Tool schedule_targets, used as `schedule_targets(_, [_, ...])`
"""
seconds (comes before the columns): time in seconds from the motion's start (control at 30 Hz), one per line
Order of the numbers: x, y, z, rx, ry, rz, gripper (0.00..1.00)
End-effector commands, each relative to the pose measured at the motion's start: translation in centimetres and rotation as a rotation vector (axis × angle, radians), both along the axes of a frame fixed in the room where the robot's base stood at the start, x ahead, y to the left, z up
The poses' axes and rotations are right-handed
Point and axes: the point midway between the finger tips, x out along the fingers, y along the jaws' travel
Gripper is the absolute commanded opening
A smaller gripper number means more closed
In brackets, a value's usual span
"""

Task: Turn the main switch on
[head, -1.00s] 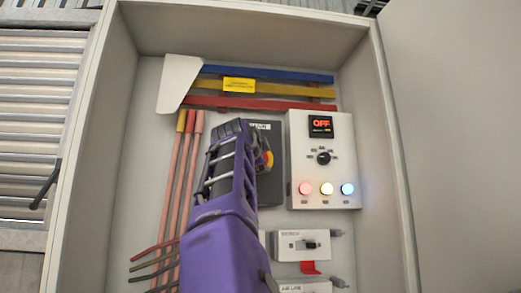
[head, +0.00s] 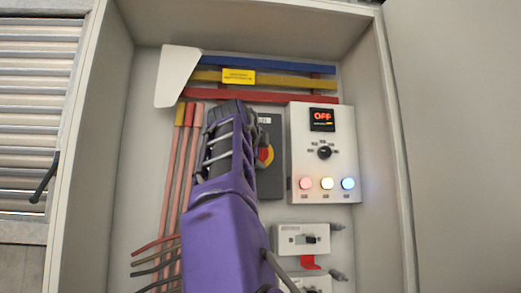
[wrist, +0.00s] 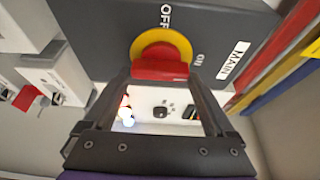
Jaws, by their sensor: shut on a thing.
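The main switch is a dark grey box (head: 270,184) in the cabinet, partly hidden behind my arm in the head view. Its red handle on a yellow disc (head: 266,155) shows just right of my gripper (head: 250,140). In the wrist view the red handle (wrist: 160,69) sits between the fingertips of my gripper (wrist: 163,82), which is shut on it. The yellow disc (wrist: 160,38) is behind the handle. The box (wrist: 95,30) carries white OFF, ON and MAIN labels. The handle's exact angle is hard to tell.
A white control panel (head: 342,125) right of the switch has a display (head: 322,119) reading OFF, a black knob and three lit lamps. Blue, yellow and red bars (head: 262,96) run above. Smaller grey-white units (head: 300,239) sit below. The cabinet walls (head: 385,150) surround all this.

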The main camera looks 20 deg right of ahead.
Motion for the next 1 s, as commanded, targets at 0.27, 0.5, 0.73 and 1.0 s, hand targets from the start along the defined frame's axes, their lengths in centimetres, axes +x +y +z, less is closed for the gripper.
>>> schedule_targets(0.27, [0.0,0.1,0.2,0.002,-0.006,0.004,1.0])
schedule_targets(0.5, [-0.1,0.1,0.0,0.0,-0.003,0.003,1.0])
schedule_targets(0.73, [-2.1,1.9,-0.4,0.001,-0.005,0.008,1.0])
schedule_targets(1.0, [-7.4,6.0,-0.4,0.001,-0.007,0.008,1.0])
